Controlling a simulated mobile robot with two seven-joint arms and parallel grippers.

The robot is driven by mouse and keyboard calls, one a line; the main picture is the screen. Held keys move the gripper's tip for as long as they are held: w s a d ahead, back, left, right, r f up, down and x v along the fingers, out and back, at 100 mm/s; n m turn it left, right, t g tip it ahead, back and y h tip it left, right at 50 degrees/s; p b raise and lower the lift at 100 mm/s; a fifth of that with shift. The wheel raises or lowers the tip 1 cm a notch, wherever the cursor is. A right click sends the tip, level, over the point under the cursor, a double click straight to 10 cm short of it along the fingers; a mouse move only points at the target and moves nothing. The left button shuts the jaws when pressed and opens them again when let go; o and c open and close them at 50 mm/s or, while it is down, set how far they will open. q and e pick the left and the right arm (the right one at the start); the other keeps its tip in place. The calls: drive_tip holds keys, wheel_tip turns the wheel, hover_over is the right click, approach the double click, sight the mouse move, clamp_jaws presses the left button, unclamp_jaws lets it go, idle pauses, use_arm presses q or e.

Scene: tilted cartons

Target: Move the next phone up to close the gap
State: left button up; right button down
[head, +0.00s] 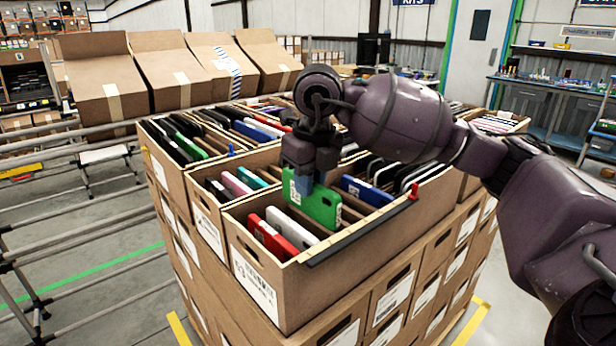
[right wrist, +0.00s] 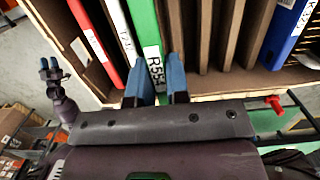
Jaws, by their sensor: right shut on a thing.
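The front carton (head: 232,219) holds a red phone (head: 270,234) and a white phone (head: 291,228) at its left end. My right gripper (head: 303,180) is shut on a green phone (head: 322,207), which stands higher than the red and white ones, its lower end inside the carton. In the right wrist view the green phone (right wrist: 146,32) sits between the blue fingertips, beside the white phone (right wrist: 117,28). Several brown dividers (right wrist: 205,35) with empty slots separate it from a blue phone (right wrist: 290,35). My left gripper (right wrist: 50,72) shows small at the left, its tips apart.
More cartons with phones stand behind, one with pink and teal phones (head: 238,184). A red clip (head: 414,191) sits on the front carton's near rim, and a blue clip (head: 231,150) farther back. Roller rails (head: 80,218) run at the left.

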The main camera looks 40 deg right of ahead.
sight(309, 214)
drive_tip(key=shift+f+b, duration=0.3)
drive_tip(key=shift+f, duration=0.55)
drive_tip(key=shift+f+b, duration=0.35)
drive_tip(key=shift+f, duration=0.35)
drive_tip(key=shift+f+b, duration=0.3)
drive_tip(key=shift+f, duration=0.4)
drive_tip(key=shift+f+b, duration=0.35)
drive_tip(key=shift+f, duration=0.65)
drive_tip(key=shift+f, duration=0.3)
drive_tip(key=c, duration=1)
unclamp_jaws()
